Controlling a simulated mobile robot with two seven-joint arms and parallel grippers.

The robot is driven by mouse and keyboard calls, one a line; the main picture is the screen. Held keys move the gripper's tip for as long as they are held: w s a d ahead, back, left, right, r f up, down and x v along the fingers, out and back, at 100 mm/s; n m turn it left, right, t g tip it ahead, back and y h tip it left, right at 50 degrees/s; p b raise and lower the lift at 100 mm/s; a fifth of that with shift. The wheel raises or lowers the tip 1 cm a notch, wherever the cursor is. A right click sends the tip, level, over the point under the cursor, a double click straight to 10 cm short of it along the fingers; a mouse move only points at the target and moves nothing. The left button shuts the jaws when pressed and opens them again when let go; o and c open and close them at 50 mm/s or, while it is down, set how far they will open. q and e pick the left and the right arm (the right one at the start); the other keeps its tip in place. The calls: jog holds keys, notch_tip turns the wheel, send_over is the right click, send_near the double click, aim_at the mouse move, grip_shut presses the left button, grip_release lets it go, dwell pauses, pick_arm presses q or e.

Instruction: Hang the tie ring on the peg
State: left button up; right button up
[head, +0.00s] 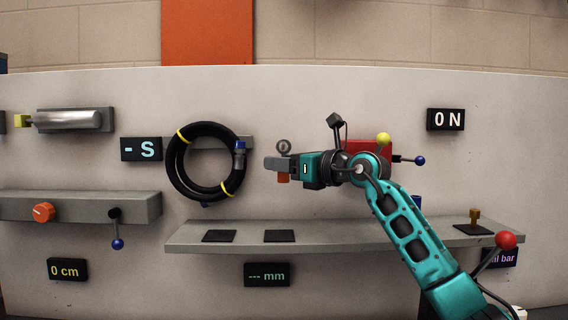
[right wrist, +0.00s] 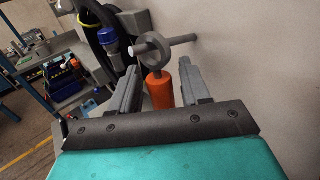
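The tie ring is a grey ring (right wrist: 154,48) with an orange cylinder (right wrist: 159,90) under it. In the head view the ring (head: 283,146) shows just above my right gripper. The grey peg (right wrist: 183,39) sticks out from the wall. It appears to pass through the ring, with its pale tip on the near side. My right gripper (right wrist: 160,82) has one finger on each side of the orange cylinder, with narrow gaps showing on both sides. It looks open around the cylinder. In the head view my right gripper (head: 278,163) partly hides the cylinder. My left gripper is not in view.
A coiled black hose (head: 173,165) hangs on the wall left of my right gripper. A grey shelf (head: 335,236) with dark pads (head: 279,236) runs below. A red box (head: 368,147) with levers is behind my right wrist. The wall between hose and ring is clear.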

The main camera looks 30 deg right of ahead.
jog(key=shift+o, duration=1)
jog(key=shift+s, duration=0.1)
jog(key=b+v, duration=0.3)
jog(key=v, duration=0.9)
jog(key=shift+s+d, duration=0.15)
jog(key=shift+s, duration=0.2)
